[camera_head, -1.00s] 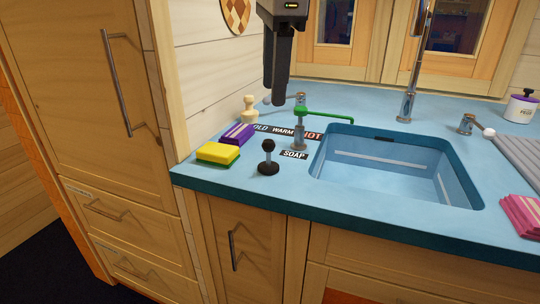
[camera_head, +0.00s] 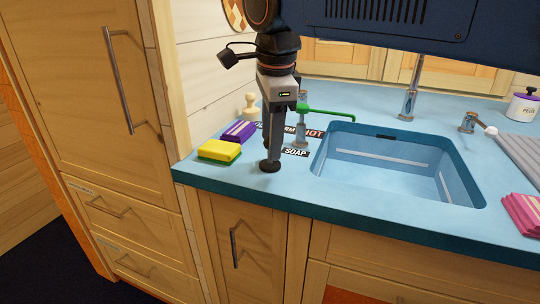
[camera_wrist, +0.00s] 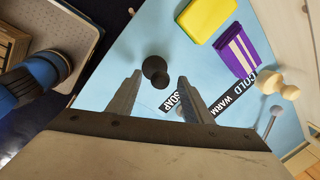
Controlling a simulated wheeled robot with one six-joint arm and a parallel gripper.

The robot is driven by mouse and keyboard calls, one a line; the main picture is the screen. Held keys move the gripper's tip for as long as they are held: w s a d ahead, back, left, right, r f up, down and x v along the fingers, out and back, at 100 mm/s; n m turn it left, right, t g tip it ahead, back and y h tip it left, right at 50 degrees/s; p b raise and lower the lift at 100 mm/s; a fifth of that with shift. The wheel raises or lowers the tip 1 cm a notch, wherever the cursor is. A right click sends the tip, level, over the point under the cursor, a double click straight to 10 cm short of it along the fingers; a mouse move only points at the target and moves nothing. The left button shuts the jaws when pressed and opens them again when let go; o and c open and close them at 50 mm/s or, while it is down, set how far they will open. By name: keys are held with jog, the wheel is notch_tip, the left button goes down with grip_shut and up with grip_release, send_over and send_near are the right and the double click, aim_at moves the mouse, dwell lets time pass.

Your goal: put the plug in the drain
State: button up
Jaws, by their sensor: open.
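The plug (camera_head: 269,166), a black round base with a stem and knob, stands on the blue counter left of the sink (camera_head: 395,160). My gripper (camera_head: 273,148) points down over it, open, its fingers hiding the knob and stem in the head view. In the wrist view the plug (camera_wrist: 155,70) shows just past and between the open fingertips (camera_wrist: 160,78). I cannot tell whether the fingers touch it. The drain is not visible; only part of the basin floor shows.
A yellow sponge (camera_head: 219,151) and a purple packet (camera_head: 239,131) lie left of the plug. A green-spouted dispenser (camera_head: 302,125) stands close behind my gripper. A tall faucet (camera_head: 409,100) is behind the sink, and pink cloths (camera_head: 523,214) lie right of it.

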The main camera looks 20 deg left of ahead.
jog(key=shift+w+a+f, duration=0.1)
jog(key=shift+w+f, duration=0.1)
jog(key=shift+f, duration=0.65)
jog(key=c, duration=1.1)
jog(key=shift+r, duration=0.1)
